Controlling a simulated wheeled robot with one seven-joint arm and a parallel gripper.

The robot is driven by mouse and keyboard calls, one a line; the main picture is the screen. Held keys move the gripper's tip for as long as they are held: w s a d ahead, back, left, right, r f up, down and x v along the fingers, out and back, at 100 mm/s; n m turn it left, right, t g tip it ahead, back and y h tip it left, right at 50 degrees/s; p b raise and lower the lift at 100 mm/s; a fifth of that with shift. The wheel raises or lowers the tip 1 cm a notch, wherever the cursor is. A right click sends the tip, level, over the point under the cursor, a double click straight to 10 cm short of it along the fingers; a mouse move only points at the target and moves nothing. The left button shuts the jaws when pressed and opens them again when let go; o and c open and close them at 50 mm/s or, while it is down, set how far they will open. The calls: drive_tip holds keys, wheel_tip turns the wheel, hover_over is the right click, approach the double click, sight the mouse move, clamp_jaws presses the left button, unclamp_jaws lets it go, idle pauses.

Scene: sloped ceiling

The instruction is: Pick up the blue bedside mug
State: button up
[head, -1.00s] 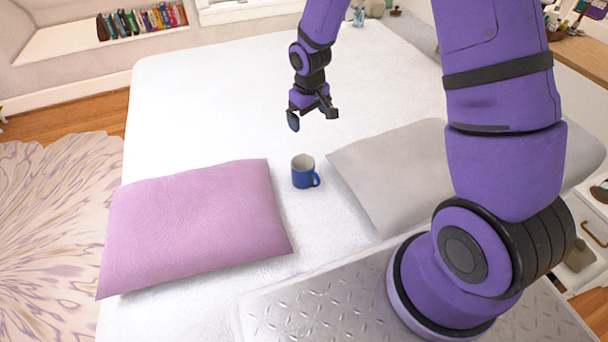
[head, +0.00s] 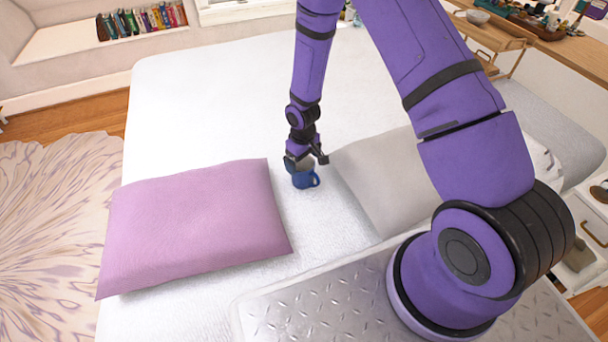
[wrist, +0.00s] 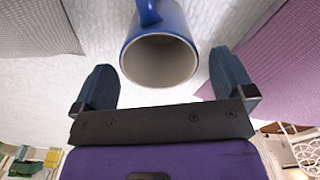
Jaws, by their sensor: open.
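My gripper (wrist: 164,80) is open, with one finger on each side of the mug's near rim and a visible gap on both sides. I cannot tell its exact height over the bed.
A pink pillow (head: 195,225) lies left of the mug and a pale grey pillow (head: 385,175) lies close on its right. The white bed (head: 210,110) is clear beyond them. A wooden side table (head: 545,40) with small items stands at the far right.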

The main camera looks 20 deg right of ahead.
sight(304, 169)
drive_tip(key=shift+d+f, duration=0.15)
drive_tip(key=shift+f, duration=2.45)
drive_tip(key=c, duration=0.9)
drive_tip(key=shift+c, duration=0.2)
drive_tip(key=shift+r, duration=0.15)
